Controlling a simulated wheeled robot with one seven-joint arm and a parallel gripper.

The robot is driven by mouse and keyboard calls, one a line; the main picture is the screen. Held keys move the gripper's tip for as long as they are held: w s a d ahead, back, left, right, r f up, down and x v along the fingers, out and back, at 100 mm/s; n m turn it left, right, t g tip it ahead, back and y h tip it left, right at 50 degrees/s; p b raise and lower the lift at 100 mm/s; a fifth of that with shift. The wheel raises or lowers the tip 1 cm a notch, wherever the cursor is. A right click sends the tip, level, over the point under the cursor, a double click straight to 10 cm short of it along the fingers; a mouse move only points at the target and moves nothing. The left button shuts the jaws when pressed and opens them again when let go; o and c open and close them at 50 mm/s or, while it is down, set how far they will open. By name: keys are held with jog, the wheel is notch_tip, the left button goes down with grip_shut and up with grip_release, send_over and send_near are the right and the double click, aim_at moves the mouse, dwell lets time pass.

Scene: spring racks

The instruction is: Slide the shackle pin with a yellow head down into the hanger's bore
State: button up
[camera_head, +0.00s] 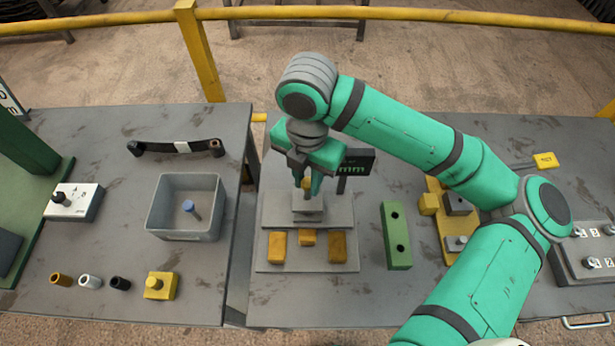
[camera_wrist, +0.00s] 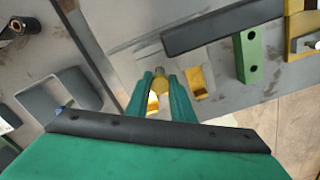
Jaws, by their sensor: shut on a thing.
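My gripper (camera_head: 306,182) points down over a grey stepped fixture (camera_head: 325,222). Its fingers are closed around a small yellow piece (camera_head: 307,185), which looks like the yellow pin head. In the wrist view the yellow piece (camera_wrist: 158,84) sits between the fingertips (camera_wrist: 160,90), with a grey end beyond it. The piece is just above a small grey block (camera_head: 309,203); I cannot tell whether they touch, and any shank is hidden. A green block (camera_head: 397,236) with two dark bores stands to the right; I cannot tell whether it is the hanger.
A dark "mm" display (camera_head: 357,162) stands right behind my gripper. A grey bin (camera_head: 155,210) on the left table holds a blue-headed pin (camera_head: 190,208). Yellow blocks (camera_head: 278,246) sit at the fixture's front. A gap separates the two tables.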

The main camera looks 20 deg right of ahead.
jog(key=shift+f, duration=0.9)
jog(key=o, duration=1.5)
jog(key=shift+c, duration=0.2)
jog(key=shift+r, duration=3.55)
